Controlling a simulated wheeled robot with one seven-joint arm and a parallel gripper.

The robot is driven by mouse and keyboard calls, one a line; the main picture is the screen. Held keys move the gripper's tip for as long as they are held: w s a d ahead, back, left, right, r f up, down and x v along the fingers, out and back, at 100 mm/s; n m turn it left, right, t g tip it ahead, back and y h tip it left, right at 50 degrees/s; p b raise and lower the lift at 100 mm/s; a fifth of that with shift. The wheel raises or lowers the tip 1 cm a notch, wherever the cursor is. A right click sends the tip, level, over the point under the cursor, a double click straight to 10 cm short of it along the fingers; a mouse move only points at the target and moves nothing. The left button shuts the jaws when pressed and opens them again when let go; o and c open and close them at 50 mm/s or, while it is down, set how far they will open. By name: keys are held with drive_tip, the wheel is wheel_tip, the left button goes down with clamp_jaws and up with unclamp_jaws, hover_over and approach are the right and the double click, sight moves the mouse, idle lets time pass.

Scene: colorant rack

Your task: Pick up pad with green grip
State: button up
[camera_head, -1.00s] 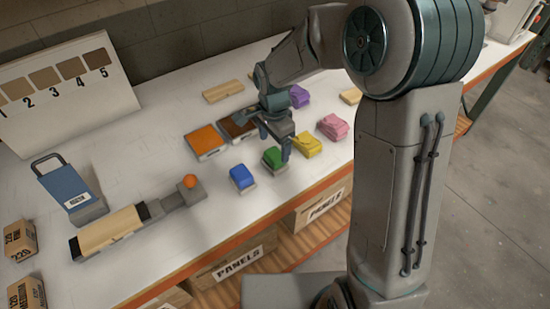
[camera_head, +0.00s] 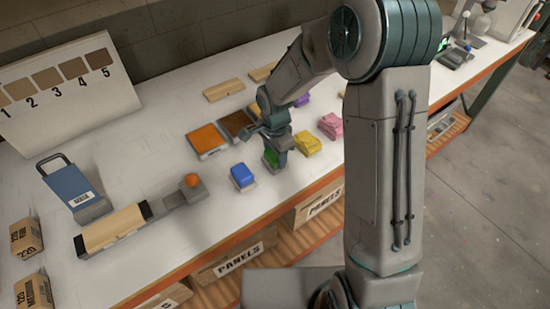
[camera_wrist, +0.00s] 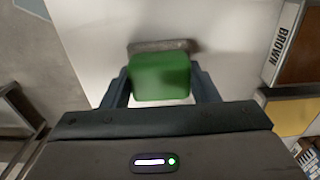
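The pad with the green grip (camera_head: 270,157) is on the white bench, partly hidden behind my gripper (camera_head: 277,160). In the wrist view the green grip (camera_wrist: 161,77) lies between the two dark fingers of my gripper (camera_wrist: 162,88), with a greyish pad edge showing beyond it. One finger is close along each side of the grip. I cannot tell whether they press on it or leave a small gap. The pad appears to be at bench level.
A blue-grip pad (camera_head: 242,176) stands just left, a yellow one (camera_head: 307,143) and a pink one (camera_head: 331,125) to the right. An orange tray (camera_head: 206,139) and a brown tray (camera_head: 236,124) lie behind. The bench's front edge is close.

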drive_tip(key=shift+c, duration=0.7)
drive_tip(key=shift+r, duration=0.1)
drive_tip(key=shift+r, duration=0.5)
wheel_tip(320, 180, up, 3)
drive_tip(key=shift+w+f+b, duration=0.1)
drive_tip(key=shift+f+b, duration=0.05)
drive_tip(key=shift+b, duration=0.5)
drive_tip(key=s+d+r+b, duration=0.2)
drive_tip(key=s+d+r, duration=0.5)
drive_tip(key=d, duration=0.2)
drive_tip(key=shift+s+d, duration=0.15)
